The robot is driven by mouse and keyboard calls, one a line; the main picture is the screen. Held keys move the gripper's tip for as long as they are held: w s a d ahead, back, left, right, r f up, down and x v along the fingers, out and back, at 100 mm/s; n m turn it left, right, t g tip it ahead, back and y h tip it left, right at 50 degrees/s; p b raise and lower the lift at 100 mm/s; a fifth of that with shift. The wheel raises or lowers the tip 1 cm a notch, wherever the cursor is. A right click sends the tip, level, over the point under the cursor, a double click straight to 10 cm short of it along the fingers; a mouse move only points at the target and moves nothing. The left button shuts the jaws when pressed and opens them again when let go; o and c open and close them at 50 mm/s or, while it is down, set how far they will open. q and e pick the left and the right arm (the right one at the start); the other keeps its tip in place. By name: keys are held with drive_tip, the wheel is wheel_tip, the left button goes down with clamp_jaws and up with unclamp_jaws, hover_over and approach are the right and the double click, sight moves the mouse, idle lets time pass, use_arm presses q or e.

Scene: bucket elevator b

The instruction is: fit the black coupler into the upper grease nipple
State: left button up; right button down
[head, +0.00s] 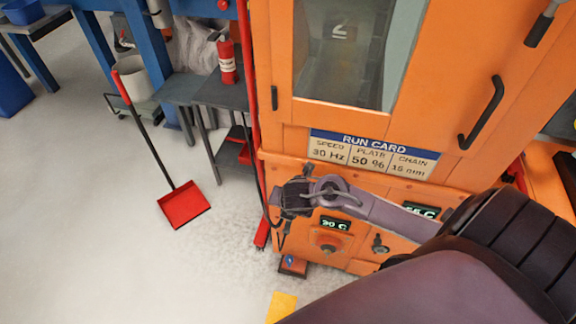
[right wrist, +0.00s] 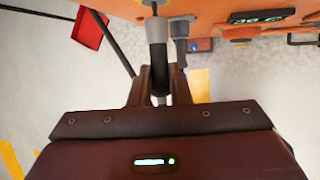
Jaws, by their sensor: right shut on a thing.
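My right gripper (right wrist: 159,72) is shut on the black coupler (right wrist: 159,64), a dark cylinder with a grey collar, which lies between its fingers in the right wrist view. The coupler's far end points at the orange machine face at the top of that view. The upper grease nipple cannot be made out clearly there, and I cannot tell whether the coupler touches it. In the head view my right gripper (head: 297,195) is at the lower left edge of the orange machine (head: 275,150), and my arm hides part of that panel. My left gripper is not in view.
A grey fitting (right wrist: 180,32) is close beside the coupler. The run card (head: 372,153), a 30 C display (head: 334,224) and a knob (head: 380,244) are on the machine. A red fire extinguisher (head: 226,62) and a red dustpan (head: 184,205) are to the left, with open floor there.

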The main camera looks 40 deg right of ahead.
drive_tip(key=shift+s+a, duration=1.15)
drive_tip(key=shift+a, duration=0.25)
drive_tip(key=shift+s+a+b, duration=0.75)
drive_tip(key=shift+s+a, duration=0.55)
drive_tip(key=shift+a, duration=0.2)
